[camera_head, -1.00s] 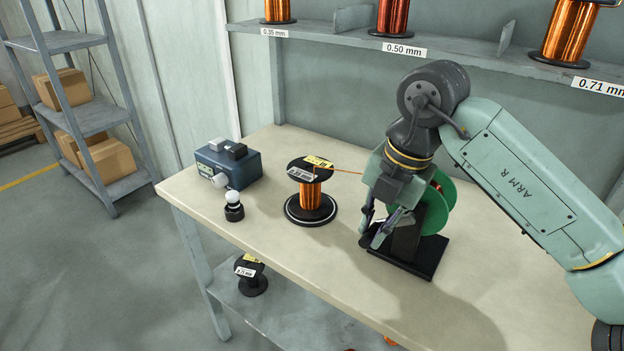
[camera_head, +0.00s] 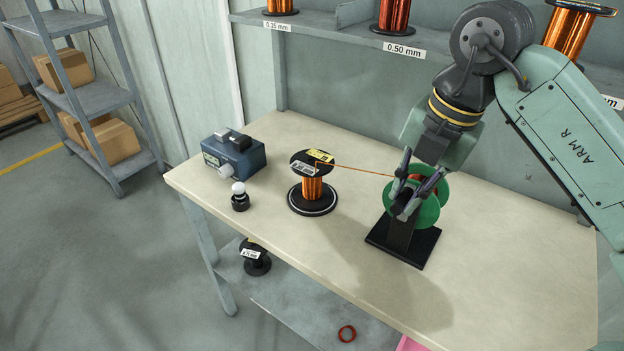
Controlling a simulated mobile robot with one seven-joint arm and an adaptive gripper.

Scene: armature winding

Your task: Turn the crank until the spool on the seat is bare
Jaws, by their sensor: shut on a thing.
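The spool (camera_head: 312,188) stands upright on a round black seat (camera_head: 298,209) with a pale ring. Copper wire still covers its core, between black flanges with yellow and white labels. A thin copper wire (camera_head: 355,167) runs from its top to the winder, which has green discs (camera_head: 429,213) on a black stand (camera_head: 417,247). My gripper (camera_head: 408,202) is at the front of the winder, its fingers shut on the crank handle, which they mostly hide. The winding between the discs is largely hidden.
A blue-grey box with a knob (camera_head: 234,157) and a small white-topped part (camera_head: 239,197) are on the bench at left. Full spools stand on the back shelf (camera_head: 340,40). A small black spool (camera_head: 255,260) and a reddish ring (camera_head: 347,333) are below. The bench front is clear.

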